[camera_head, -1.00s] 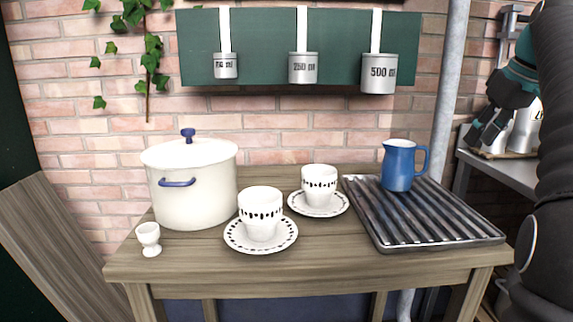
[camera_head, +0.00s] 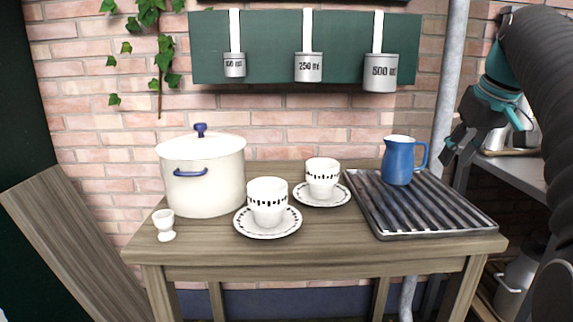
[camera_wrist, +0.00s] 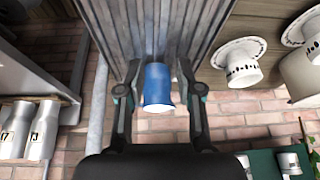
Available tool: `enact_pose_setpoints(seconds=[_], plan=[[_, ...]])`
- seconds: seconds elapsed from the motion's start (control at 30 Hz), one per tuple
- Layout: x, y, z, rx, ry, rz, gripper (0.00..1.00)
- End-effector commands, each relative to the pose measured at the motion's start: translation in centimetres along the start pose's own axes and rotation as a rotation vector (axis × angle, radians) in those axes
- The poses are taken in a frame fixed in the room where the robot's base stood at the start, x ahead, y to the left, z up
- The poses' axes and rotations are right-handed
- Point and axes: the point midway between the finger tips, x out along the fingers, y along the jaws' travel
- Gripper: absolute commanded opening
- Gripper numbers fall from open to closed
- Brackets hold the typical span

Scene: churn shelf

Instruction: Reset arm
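My gripper (camera_head: 459,146) is at the right of the head view, beside the grey pipe and to the right of the blue jug. In the wrist view my gripper (camera_wrist: 160,88) has its two fingers spread apart, with nothing held between them. The blue jug (camera_head: 399,163) stands upright on the ribbed dark tray (camera_head: 420,222) at the right of the wooden table. In the wrist view the blue jug (camera_wrist: 157,84) appears between the fingers but beyond them. My arm runs down the right edge of the head view.
A white pot (camera_head: 203,180), an egg cup (camera_head: 163,224) and two patterned cups (camera_head: 267,203) on saucers stand on the wooden table (camera_head: 205,245). Three measuring cups (camera_head: 308,68) hang from a green board. A grey pipe (camera_head: 449,80) and a side shelf (camera_head: 510,170) are near my gripper.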

Motion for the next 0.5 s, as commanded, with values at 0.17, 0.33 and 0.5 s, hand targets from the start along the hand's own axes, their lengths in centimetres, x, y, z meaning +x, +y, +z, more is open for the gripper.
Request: enact_pose_setpoints(seconds=[0.17,0.33,0.5], plan=[[1.8,-5.1,3.7,0.030,0.002,0.019,0.36],[4.4,-9.2,8.3,0.060,0.008,0.041,0.36],[7.4,-12.7,13.9,0.079,0.021,0.061,0.36]])
